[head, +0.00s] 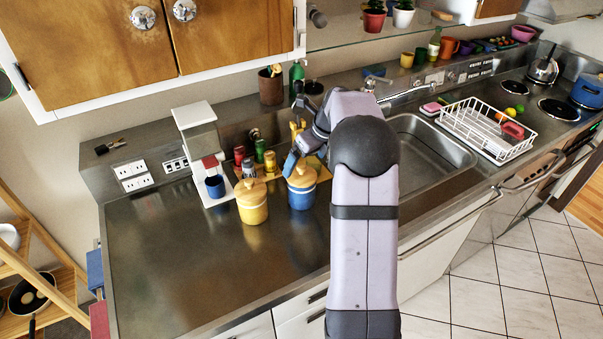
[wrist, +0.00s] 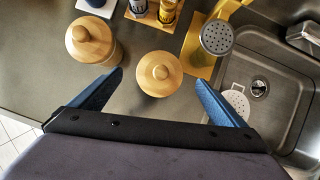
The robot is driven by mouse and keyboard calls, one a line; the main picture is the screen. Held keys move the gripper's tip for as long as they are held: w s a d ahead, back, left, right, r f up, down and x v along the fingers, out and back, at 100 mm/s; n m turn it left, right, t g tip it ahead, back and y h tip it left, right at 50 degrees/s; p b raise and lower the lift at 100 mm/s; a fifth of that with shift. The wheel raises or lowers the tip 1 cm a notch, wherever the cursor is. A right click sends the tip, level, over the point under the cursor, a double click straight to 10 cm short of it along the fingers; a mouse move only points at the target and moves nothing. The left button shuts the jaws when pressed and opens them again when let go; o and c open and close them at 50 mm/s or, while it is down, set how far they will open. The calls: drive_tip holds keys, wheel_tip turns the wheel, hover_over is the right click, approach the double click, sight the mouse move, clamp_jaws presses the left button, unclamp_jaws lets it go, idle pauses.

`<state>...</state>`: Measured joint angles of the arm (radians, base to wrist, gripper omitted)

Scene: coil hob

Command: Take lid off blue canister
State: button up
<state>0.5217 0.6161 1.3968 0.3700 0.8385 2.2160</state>
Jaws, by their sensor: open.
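The blue canister (head: 301,198) stands upright on the steel counter, left of my arm in the head view. Its wooden lid (head: 301,175) with a round knob is on it; the lid also shows from above in the wrist view (wrist: 159,73). My gripper (wrist: 155,85) is above this canister, with its two blue fingers spread apart and the lid between and slightly beyond them. No contact with the lid shows. In the head view my gripper (head: 291,160) is close to the lid and partly hidden by my arm. The canister's body is mostly hidden below the lid in the wrist view.
A yellow canister (head: 253,209) with a wooden lid stands just left. Spice jars (head: 259,151), a grater (wrist: 216,37) and a coffee machine (head: 199,140) with a blue mug (head: 215,186) are close behind. The sink (head: 425,150) lies right. The front left counter is clear.

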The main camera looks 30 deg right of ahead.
sight(302, 167)
drive_tip(key=shift+p+x, duration=1.35)
drive_tip(key=shift+x, duration=0.5)
drive_tip(key=shift+w+f, duration=0.45)
drive_tip(key=shift+f, duration=0.15)
drive_tip(key=c, duration=1.1)
